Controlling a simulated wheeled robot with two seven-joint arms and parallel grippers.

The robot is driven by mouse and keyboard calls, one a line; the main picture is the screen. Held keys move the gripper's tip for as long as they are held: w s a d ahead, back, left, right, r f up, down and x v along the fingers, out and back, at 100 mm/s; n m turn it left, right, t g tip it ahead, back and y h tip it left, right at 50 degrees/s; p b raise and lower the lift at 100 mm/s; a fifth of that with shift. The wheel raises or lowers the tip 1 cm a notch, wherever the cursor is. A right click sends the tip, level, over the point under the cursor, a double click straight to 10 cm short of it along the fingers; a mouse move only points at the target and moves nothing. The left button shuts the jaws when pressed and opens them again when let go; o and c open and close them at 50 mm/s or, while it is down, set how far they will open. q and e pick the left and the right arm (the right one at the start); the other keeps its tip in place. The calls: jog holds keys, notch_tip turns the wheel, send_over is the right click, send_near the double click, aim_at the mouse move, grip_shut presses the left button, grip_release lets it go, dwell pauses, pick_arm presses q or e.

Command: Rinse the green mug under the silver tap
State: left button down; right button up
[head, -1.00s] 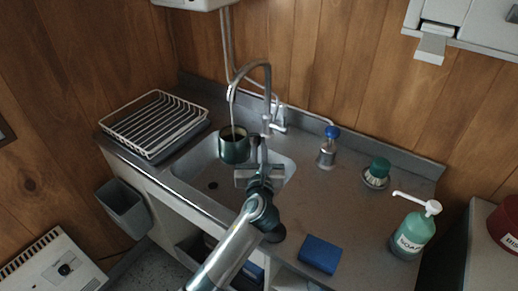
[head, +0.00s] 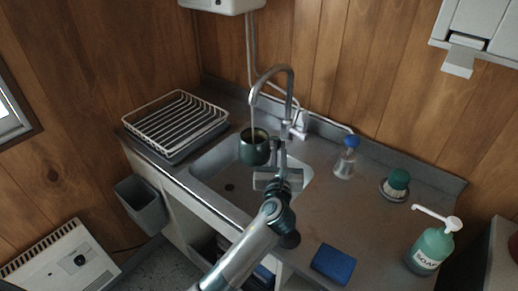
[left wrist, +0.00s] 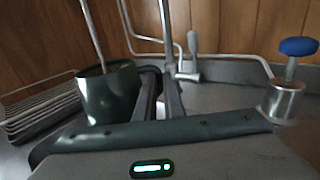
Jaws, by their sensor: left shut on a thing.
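The dark green mug (head: 253,150) is upright over the sink basin (head: 222,196), below the spout of the silver tap (head: 288,90). A thin stream runs from the spout into the mug's mouth. The mug also shows in the left wrist view (left wrist: 110,98), left of the fingers, with the stream entering its top. My left gripper (head: 280,158) is shut on the mug at its right side, apparently by the handle. The fingers (left wrist: 160,92) partly hide the exact grip. The tap's lever (left wrist: 190,62) stands behind the fingers. My right gripper is out of view.
A wire dish rack (head: 176,118) stands left of the sink.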

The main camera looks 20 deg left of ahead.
pick_arm(q)
jog(key=shift+w+d, duration=0.1)
jog(key=shift+d, duration=0.35)
jog(key=shift+a+r+p, duration=0.1)
jog(key=shift+p, duration=0.2)
jog(key=shift+a+p, duration=0.45)
jog(key=shift+a, duration=0.05)
jog(key=shift+s, duration=0.25)
dwell(0.5)
jog(key=p+v, duration=0.3)
jog(key=v, duration=0.5)
jog(key=shift+a, duration=0.2)
dwell(0.4)
